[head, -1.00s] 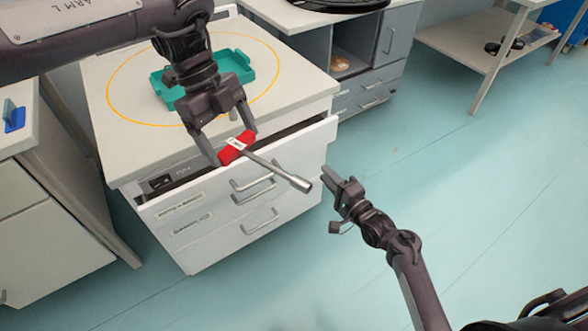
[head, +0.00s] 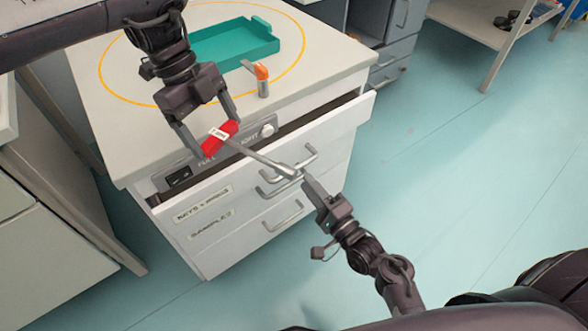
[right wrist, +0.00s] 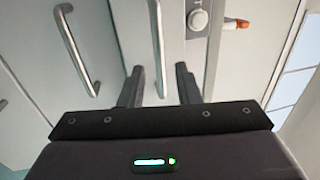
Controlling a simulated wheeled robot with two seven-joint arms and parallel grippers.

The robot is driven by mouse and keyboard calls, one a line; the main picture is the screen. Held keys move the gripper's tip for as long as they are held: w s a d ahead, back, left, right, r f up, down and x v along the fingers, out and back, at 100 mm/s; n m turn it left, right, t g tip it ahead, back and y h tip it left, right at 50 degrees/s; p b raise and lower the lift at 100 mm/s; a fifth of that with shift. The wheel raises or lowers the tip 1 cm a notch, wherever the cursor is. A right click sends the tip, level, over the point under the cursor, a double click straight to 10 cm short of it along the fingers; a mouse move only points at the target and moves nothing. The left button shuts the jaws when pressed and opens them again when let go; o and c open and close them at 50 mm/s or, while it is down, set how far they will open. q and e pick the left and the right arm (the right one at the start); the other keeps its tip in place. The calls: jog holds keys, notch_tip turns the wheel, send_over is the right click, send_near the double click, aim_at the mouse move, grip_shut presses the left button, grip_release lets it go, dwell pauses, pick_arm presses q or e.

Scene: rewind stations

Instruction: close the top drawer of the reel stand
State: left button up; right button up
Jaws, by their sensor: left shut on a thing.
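The reel stand (head: 95,95) is a white cabinet with drawers. Its top drawer (head: 345,122) stands partly out, with a dark gap behind its front. My left gripper (head: 221,138) is shut on the red handle of a long metal tool (head: 262,160), held in front of the drawer. My right gripper (head: 309,181) is open at the drawer front, close to the handles. In the right wrist view, a bar handle (right wrist: 155,35) runs between its open fingers (right wrist: 158,85); contact cannot be told. The tool and gripper partly hide the handles in the head view.
A teal tray (head: 268,46) and an orange-topped item (head: 262,80) are on the stand top. A white knob (head: 268,130) is on the panel behind the drawer front. Another cabinet (head: 30,225) stands at left.

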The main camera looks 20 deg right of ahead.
jog(key=x, duration=0.6)
jog(key=shift+w+b, duration=0.1)
jog(key=shift+b, duration=0.25)
jog(key=shift+c, duration=0.4)
grip_shut()
jog(key=shift+a, duration=0.1)
